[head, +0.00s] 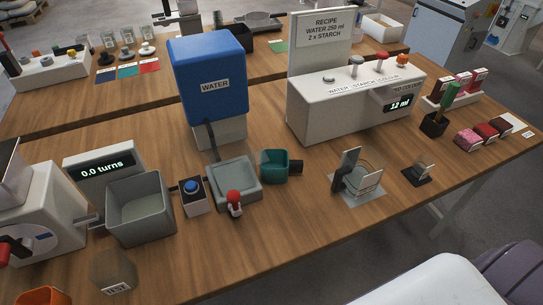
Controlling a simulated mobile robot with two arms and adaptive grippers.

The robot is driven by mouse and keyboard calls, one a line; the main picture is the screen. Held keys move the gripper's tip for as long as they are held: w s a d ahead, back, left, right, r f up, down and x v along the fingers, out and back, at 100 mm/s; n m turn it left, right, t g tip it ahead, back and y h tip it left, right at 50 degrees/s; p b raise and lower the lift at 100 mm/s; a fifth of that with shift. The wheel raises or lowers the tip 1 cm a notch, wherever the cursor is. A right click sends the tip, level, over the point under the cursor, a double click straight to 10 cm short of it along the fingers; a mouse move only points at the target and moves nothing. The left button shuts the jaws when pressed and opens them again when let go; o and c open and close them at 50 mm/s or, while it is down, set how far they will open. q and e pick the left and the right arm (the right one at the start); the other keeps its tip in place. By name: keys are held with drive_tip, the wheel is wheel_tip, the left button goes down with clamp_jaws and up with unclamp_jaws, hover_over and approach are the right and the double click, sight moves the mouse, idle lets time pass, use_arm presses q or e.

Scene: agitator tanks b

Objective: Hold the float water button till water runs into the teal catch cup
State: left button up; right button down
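The teal catch cup (270,167) stands right of a square grey basin (236,172), its dark handle pointing right. I see no water stream running into it. A round blue button (191,186) tops a small white and dark box left of the basin; I cannot read a label on it. A red-topped knob or float (233,197) sits at the basin's front edge. The blue tank marked WATER (208,70) stands behind, with a dark pipe leading down toward the basin. Neither of my grippers shows in the head view.
A grey square bin (141,228) and a "0.0 turns" display (102,165) are at left. A wire stand (358,181) is right of the cup. A white dosing unit (330,105) reads about 12 ml. The wooden table (270,240) is clear in front of the basin.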

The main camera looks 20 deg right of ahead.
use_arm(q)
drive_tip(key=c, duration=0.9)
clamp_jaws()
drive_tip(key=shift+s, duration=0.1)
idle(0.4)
